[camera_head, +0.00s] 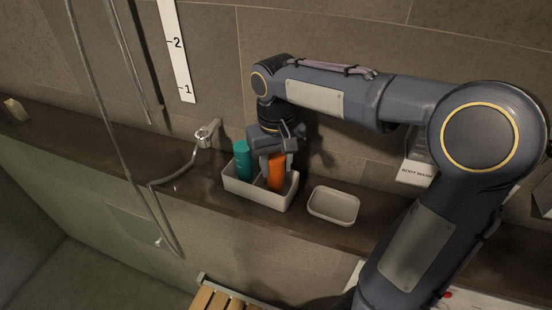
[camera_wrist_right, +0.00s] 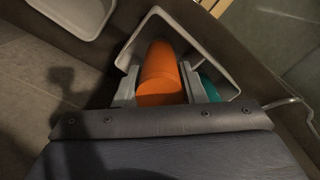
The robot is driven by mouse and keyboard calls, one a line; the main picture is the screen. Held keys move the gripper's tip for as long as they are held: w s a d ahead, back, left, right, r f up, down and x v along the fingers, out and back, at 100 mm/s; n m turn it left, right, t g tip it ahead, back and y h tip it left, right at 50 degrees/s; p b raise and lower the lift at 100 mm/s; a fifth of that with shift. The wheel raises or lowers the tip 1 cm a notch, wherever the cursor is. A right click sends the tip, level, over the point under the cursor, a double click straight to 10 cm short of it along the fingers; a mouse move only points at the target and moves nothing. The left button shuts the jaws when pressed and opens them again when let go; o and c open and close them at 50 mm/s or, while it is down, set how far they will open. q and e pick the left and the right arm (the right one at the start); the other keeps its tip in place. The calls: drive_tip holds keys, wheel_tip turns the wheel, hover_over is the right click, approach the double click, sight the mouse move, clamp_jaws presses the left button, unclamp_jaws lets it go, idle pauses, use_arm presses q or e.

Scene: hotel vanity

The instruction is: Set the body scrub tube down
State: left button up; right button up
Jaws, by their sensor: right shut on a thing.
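An orange tube (camera_head: 276,172), in the place of the body scrub tube, stands roughly upright in one compartment of a light grey caddy (camera_head: 246,193) on the dark ledge. No label on it can be read. My right gripper (camera_head: 272,160) reaches down from above and is shut on the tube. In the right wrist view the orange tube (camera_wrist_right: 161,75) lies between the two grey fingers, inside the caddy rim (camera_wrist_right: 207,50). Whether its base touches the caddy floor is hidden. My left gripper is not in view.
A teal bottle (camera_head: 242,161) stands in the caddy's other compartment, left of the orange tube. An empty soap dish (camera_head: 334,205) sits to the right. A body wash dispenser (camera_head: 415,174) is on the wall.

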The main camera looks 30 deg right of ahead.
drive_tip(key=o, duration=1)
drive_tip(key=shift+o, duration=0.2)
wheel_tip(320, 180, up, 12)
drive_tip(key=s+a+f+t+y, duration=0.2)
drive_tip(key=s+f, duration=0.6)
drive_tip(key=s+a+f+t+y, duration=0.1)
drive_tip(key=s+a+f+t, duration=0.1)
drive_tip(key=s+f, duration=0.6)
drive_tip(key=shift+s+t+y, duration=0.4)
drive_tip(key=shift+s+t, duration=0.05)
drive_tip(key=shift+t, duration=0.35)
